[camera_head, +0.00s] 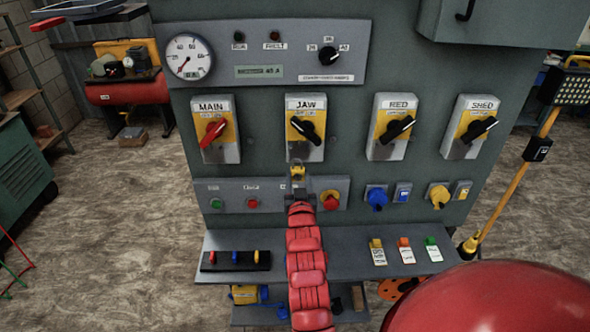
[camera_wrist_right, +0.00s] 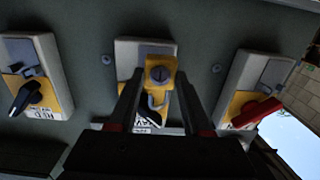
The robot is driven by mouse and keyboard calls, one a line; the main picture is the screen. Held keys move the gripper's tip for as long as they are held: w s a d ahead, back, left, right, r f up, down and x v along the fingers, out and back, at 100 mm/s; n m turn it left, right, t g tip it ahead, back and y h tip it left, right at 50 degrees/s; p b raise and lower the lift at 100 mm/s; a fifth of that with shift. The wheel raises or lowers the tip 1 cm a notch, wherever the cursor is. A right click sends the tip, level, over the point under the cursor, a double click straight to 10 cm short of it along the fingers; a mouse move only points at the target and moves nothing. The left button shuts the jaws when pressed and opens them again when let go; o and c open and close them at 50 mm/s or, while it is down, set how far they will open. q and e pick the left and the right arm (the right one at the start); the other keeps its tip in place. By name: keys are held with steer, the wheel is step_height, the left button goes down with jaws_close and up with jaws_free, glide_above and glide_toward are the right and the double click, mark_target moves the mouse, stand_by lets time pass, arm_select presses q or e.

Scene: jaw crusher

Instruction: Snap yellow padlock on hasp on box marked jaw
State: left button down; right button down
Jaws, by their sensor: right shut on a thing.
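The box marked JAW (camera_head: 304,143) is a pale box with a yellow plate and a black rotary handle (camera_head: 306,131). My right gripper (camera_head: 298,181) is just below this box, shut on the yellow padlock (camera_head: 297,170). In the right wrist view the padlock (camera_wrist_right: 160,72) is between the fingertips, in front of the JAW box (camera_wrist_right: 127,53). I cannot tell whether the shackle touches a hasp; the hasp is not clear. My left gripper is not in view.
MAIN (camera_head: 214,130) with a red handle is left; RED (camera_head: 391,128) and SHED (camera_head: 474,128) are right. Below are a button panel (camera_head: 228,188) and blue and yellow sockets (camera_head: 376,197). A grey shelf (camera_head: 345,263) holds small coloured padlocks, tags and a dark rack (camera_head: 235,261).

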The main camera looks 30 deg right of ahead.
mark_target(300, 173)
steer(key=shift+s+r, duration=0.65)
steer(key=shift+s, duration=0.05)
steer(key=shift+f, duration=0.15)
steer(key=shift+f+h+b, duration=0.2)
steer(key=shift+h+b, duration=0.1)
steer(key=shift+b, duration=0.4)
steer(key=shift+w+d+r+b, duration=0.15)
steer(key=shift+w+d+b, duration=0.2)
steer(key=shift+w, duration=0.15)
steer(key=b+x, duration=0.2)
steer(key=x, duration=0.1)
steer(key=shift+w+d, duration=0.1)
steer(key=shift+w, duration=0.2)
steer(key=shift+w+d+r, duration=0.1)
steer(key=shift+w+d, duration=0.15)
steer(key=shift+w, duration=0.2)
steer(key=shift+b, duration=0.3)
steer(key=shift+b, duration=0.35)
